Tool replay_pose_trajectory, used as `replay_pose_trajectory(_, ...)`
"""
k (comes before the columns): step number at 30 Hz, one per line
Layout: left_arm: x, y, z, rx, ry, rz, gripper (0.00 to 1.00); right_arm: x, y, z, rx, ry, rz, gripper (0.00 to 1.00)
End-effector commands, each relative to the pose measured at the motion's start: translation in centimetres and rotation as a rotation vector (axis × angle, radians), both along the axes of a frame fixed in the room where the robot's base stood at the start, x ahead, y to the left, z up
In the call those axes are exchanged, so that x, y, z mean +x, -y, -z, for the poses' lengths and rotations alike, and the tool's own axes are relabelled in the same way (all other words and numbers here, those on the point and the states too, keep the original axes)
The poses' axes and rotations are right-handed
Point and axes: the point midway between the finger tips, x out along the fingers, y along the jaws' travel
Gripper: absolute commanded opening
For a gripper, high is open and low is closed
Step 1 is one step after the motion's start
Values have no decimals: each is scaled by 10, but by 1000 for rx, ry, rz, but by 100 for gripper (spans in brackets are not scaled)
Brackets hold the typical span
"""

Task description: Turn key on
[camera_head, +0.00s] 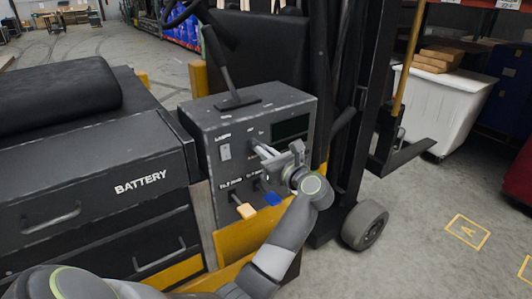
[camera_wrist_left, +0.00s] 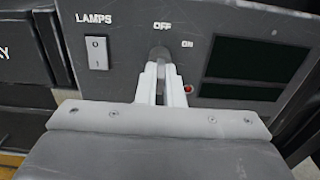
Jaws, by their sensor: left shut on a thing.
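The key (camera_wrist_left: 159,52) is a small grey piece on the dark control panel (camera_wrist_left: 130,82). It stands upright just below the "OFF" label (camera_wrist_left: 162,26); the "ON" label (camera_wrist_left: 187,43) is to its upper right. My left gripper (camera_wrist_left: 161,72) is shut on the key, with its two pale fingers on either side of it. In the head view my left gripper (camera_head: 259,149) reaches the front of the grey console (camera_head: 222,120), and I cannot make out the key there. My right gripper is not in view.
A lamps switch (camera_wrist_left: 96,53) is left of the key, and dark displays (camera_wrist_left: 240,60) are to the right. A black lever (camera_head: 222,62) rises from the console top. Battery drawers (camera_head: 90,205) stand left.

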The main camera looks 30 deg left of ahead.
Motion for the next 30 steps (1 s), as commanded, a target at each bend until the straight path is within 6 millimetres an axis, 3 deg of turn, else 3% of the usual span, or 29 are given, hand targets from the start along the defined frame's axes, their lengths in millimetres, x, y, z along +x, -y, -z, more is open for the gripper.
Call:
replay_pose_trajectory(11,0,0,-3,63,-152,0,0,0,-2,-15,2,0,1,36)
replay_pose_trajectory(30,2,1,-3,287,-693,0,0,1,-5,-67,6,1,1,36)
